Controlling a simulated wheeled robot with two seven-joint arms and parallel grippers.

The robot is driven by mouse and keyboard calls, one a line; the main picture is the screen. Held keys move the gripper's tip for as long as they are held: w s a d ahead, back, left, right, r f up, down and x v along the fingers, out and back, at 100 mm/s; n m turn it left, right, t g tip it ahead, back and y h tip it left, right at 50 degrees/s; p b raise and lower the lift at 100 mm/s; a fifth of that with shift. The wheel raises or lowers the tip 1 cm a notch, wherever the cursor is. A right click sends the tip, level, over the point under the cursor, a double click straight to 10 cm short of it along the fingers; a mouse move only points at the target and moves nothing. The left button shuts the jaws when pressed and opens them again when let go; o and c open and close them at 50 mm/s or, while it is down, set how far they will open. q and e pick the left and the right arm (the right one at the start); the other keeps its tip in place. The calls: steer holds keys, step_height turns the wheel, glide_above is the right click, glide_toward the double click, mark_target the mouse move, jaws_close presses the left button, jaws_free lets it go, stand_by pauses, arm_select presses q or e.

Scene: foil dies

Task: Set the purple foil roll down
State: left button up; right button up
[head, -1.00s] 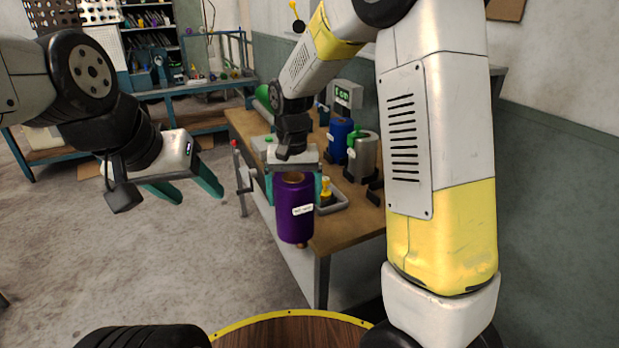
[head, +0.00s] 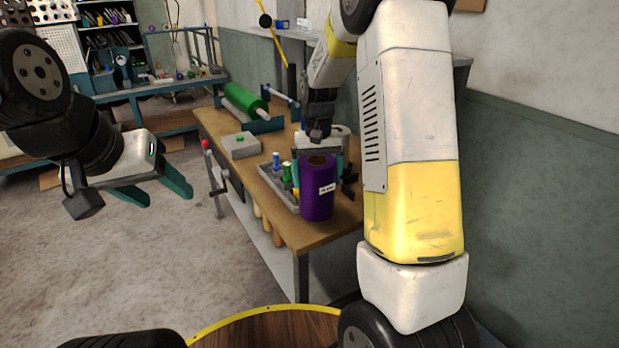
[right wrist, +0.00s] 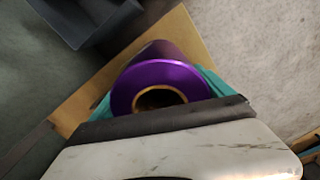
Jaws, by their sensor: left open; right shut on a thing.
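The purple foil roll (head: 317,200) is upright with a white label, at the near end of the wooden bench (head: 225,128) in the head view. My right gripper (head: 320,160) is shut on it from behind, near its top. In the right wrist view the roll (right wrist: 160,82) shows its round end and hollow core between the teal fingers (right wrist: 215,84). The roll overlaps the bench top in both views; I cannot tell whether its base touches the wood. My left gripper (head: 155,190) is open and empty over the floor, left of the bench.
A grey tray (head: 268,176) with blue and green-topped pieces lies left of the roll. A red-knobbed lever (head: 206,145) sticks out at the bench's left side.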

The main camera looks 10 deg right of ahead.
steer(key=shift+w+d, duration=0.15)
steer(key=shift+d, duration=0.2)
steer(key=shift+w+d+f, duration=0.1)
steer(key=shift+d+f, duration=0.1)
steer(key=shift+f, duration=1.6)
steer(key=o, duration=1.6)
steer(key=shift+f, duration=0.2)
steer(key=shift+o, duration=1)
steer(key=shift+r, duration=0.15)
